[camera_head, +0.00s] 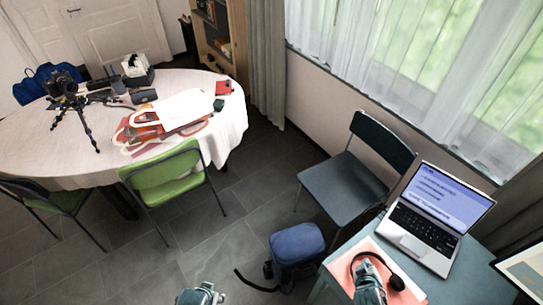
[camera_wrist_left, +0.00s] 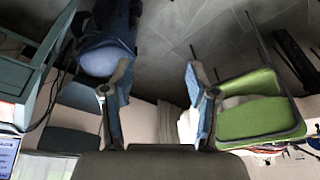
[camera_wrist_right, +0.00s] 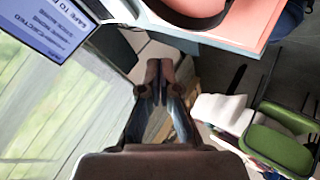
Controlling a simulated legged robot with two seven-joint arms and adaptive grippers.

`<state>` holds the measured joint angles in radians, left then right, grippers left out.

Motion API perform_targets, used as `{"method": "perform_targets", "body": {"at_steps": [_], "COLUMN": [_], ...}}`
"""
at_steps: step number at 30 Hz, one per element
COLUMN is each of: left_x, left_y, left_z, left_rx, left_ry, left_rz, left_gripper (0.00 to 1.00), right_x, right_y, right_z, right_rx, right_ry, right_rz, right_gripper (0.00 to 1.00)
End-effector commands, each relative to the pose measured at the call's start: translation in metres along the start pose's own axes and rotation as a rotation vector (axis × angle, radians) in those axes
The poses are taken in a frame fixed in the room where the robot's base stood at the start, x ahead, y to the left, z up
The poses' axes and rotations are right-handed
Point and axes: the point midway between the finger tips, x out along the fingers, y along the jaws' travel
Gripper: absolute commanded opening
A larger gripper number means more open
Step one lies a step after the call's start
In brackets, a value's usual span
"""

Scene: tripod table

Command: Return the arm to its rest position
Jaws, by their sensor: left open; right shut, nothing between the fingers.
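My right gripper (camera_head: 368,264) shows at the lower right of the head view, in front of a pink sheet (camera_head: 406,293) and black headphones (camera_head: 396,282) on the small desk. In the right wrist view its fingers (camera_wrist_right: 160,70) are together with nothing between them. My left gripper (camera_head: 201,294) is at the bottom edge of the head view, above the floor, largely cut off. In the left wrist view its fingers (camera_wrist_left: 160,80) are wide apart and empty.
A laptop (camera_head: 437,220) stands open on the teal desk (camera_head: 470,265). A dark chair (camera_head: 342,186) and blue bag (camera_head: 297,244) are beside it. A round table (camera_head: 30,141) with a camera tripod (camera_head: 78,118) and a green chair (camera_head: 164,178) stand left. Grey floor lies between.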

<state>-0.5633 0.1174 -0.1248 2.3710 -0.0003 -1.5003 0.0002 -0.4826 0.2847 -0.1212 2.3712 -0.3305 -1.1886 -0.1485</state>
Motion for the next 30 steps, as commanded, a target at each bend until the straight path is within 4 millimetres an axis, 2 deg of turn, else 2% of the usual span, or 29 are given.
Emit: {"method": "perform_targets", "body": {"at_steps": [1,3,10,20,23,27,30], "left_x": [-0.006,-0.014,-0.035,0.113,0.168,0.256,0.304], "left_y": [0.0,-0.001,-0.001,0.005,0.008,0.013,0.016], "left_z": [-0.001,-0.001,-0.002,0.03,0.051,0.099,0.135], "left_rx": [0.0,0.0,-0.001,0.004,0.007,0.012,0.016], "left_ry": [0.003,0.006,0.014,-0.043,-0.066,-0.103,-0.127], "left_rz": [-0.001,-0.001,-0.002,0.007,0.01,0.016,0.019], "left_gripper": [0.59,0.59,0.59,0.59,0.59,0.59,0.59], "right_x": [-0.009,-0.022,-0.075,0.034,0.071,0.124,0.149], "right_y": [-0.021,-0.046,-0.116,-0.199,-0.233,-0.292,-0.327], "right_z": [0.011,0.024,0.048,0.11,0.142,0.202,0.245], "right_rx": [0.075,0.161,0.361,0.34,0.332,0.319,0.31], "right_ry": [-0.056,-0.131,-0.341,-0.391,-0.412,-0.445,-0.467], "right_rz": [-0.079,-0.179,-0.465,-0.48,-0.487,-0.5,-0.508], "right_gripper": [0.0,0.0,0.0,0.0,0.0,0.0,0.0]}}
